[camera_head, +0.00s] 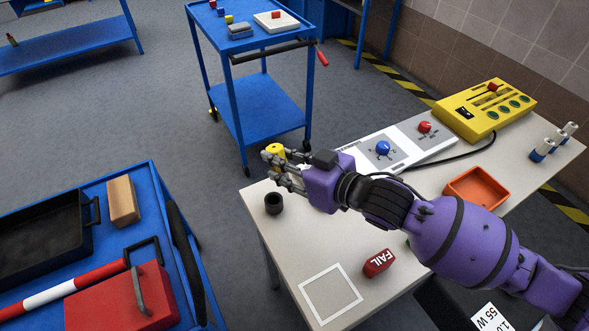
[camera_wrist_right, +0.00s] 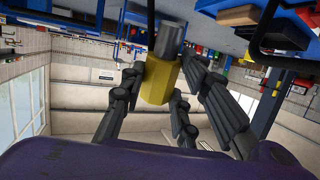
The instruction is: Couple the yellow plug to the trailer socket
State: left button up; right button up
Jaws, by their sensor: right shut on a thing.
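My right gripper (camera_head: 283,168) is shut on the yellow plug (camera_head: 275,150) and holds it near the far left corner of the light table. In the right wrist view the plug (camera_wrist_right: 157,82) is between the fingers of the gripper (camera_wrist_right: 160,90), with its grey cylindrical end (camera_wrist_right: 168,40) pointing up in the picture. A short black round piece with an open top (camera_head: 273,203), which looks like the trailer socket, stands upright on the table, below the plug in the picture and apart from it. My left gripper is not in view.
The light table (camera_head: 345,250) also carries a red FAIL block (camera_head: 378,263), a white square outline (camera_head: 330,294), an orange tray (camera_head: 475,191), a grey panel with knobs (camera_head: 405,140) and a yellow control box (camera_head: 484,110). Blue carts stand at left and behind.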

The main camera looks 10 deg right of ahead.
jog(key=shift+s+a+f+n+y+b, duration=0.1)
jog(key=shift+a+f+n+y+b, duration=0.1)
jog(key=shift+n+y+b, duration=0.3)
jog(key=shift+s+a+f+n+y+b, duration=0.1)
jog(key=shift+a+y+b, duration=0.1)
jog(key=shift+y, duration=0.5)
jog(key=shift+s+a+r+n+y+b, duration=0.2)
jog(key=shift+s+r+y+b, duration=0.1)
jog(key=shift+s+y, duration=0.2)
jog(key=shift+s+a+r+n+y+b, duration=0.15)
jog(key=shift+s+r+n+y+b, duration=0.15)
jog(key=shift+y, duration=0.2)
